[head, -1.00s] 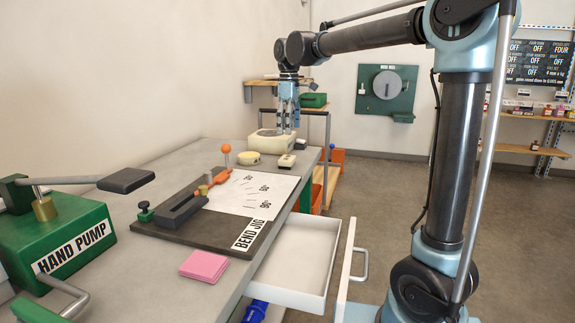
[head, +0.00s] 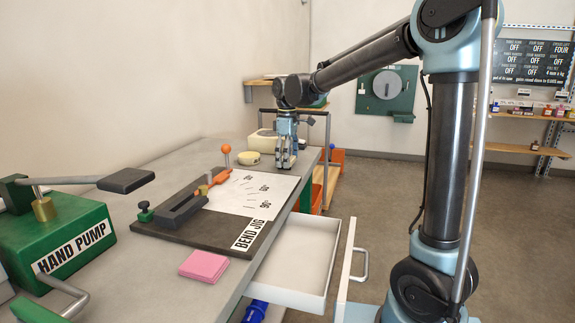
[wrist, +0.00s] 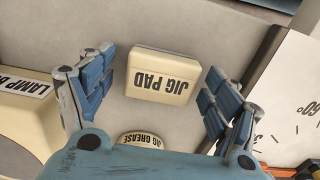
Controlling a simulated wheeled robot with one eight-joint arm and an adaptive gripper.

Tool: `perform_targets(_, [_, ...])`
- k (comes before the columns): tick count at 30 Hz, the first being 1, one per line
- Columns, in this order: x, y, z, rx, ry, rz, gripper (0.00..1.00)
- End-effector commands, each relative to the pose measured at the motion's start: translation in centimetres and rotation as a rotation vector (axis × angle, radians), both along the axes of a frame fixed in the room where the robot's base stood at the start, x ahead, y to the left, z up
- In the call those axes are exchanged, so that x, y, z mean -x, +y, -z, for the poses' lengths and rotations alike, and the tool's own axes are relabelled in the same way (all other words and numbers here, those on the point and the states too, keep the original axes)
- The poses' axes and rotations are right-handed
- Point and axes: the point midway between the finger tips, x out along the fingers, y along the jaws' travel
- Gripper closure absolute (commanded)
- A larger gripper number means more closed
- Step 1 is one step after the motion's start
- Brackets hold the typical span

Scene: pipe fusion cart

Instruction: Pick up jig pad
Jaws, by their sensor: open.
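The jig pad (wrist: 161,77) is a small cream block with a "JIG PAD" label on top. In the wrist view it lies flat on the bench between the two blue fingers of my gripper (wrist: 150,96), apart from both. In the head view my gripper (head: 285,164) points down at the bench's far right end, and it hides the jig pad there. The gripper is open and empty.
The jig grease tin (head: 253,158) sits close to the gripper. A cream lamp box (head: 262,142) stands behind. The bend jig board (head: 190,232), with its white angle sheet, lies nearer. A pink pad (head: 203,265) is in front. A white drawer (head: 297,262) stands open.

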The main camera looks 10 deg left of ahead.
Motion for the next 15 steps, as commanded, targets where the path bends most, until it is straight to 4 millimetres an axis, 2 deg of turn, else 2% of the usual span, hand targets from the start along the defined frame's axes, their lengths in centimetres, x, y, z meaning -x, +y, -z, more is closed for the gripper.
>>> perform_targets(8, [-0.02,0.0,0.37,0.0,0.0,0.0,0.18])
perform_targets(9, [-0.02,0.0,0.37,0.0,0.0,0.0,0.23])
perform_targets(15, [-0.02,0.0,0.36,0.0,0.0,0.0,0.66])
